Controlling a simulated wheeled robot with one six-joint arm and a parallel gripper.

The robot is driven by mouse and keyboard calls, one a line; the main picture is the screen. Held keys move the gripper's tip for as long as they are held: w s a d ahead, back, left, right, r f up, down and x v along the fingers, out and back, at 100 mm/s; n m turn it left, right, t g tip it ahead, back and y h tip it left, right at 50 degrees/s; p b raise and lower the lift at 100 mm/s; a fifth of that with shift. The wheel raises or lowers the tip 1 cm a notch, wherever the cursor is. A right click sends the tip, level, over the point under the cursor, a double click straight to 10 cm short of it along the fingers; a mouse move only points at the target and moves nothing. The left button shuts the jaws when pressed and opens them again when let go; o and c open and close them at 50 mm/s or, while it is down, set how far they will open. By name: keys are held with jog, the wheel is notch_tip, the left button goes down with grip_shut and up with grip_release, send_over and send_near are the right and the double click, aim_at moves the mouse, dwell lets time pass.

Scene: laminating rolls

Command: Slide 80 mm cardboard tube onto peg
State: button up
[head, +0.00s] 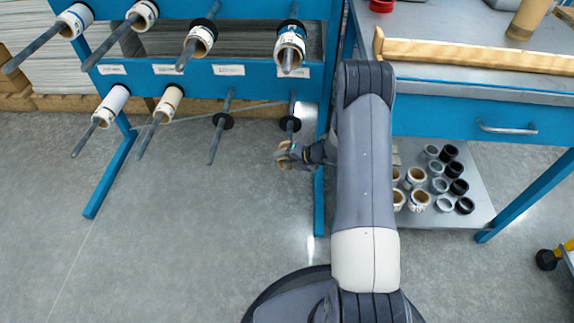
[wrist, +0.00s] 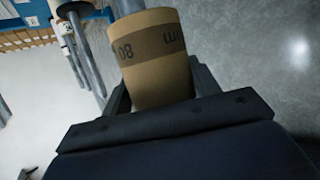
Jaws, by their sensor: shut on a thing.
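A brown cardboard tube (wrist: 155,75) with a darker band marked 80 fills the middle of the wrist view. My gripper (wrist: 160,85) is shut on it, one finger on each side. In the head view the tube (head: 285,157) is small and partly hidden by my gripper (head: 297,154). Two bare grey pegs with black collars show in the lower row of the blue rack, a left one (head: 219,130) and a right one (head: 291,122). The tube appears just below the right bare peg in the picture; I cannot tell if they touch.
Other pegs carry rolls, including a white roll (head: 112,104) in the lower row and several in the upper row. A blue workbench (head: 480,120) stands to the right. A low shelf (head: 470,205) under it holds several tubes and rings. The floor (head: 190,250) in front is clear.

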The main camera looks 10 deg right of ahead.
aim_at(290, 136)
jog(key=shift+w+d+p, duration=0.2)
jog(key=shift+w+d, duration=0.4)
jog(key=shift+w, duration=1.2)
jog(key=shift+w+d+p, duration=0.25)
jog(key=shift+w+d, duration=0.35)
jog(key=shift+w, duration=1.25)
jog(key=shift+w+d+p, duration=0.2)
jog(key=shift+w+d, duration=0.4)
jog(key=shift+w, duration=1.2)
jog(key=o, duration=1)
jog(key=shift+s, duration=0.15)
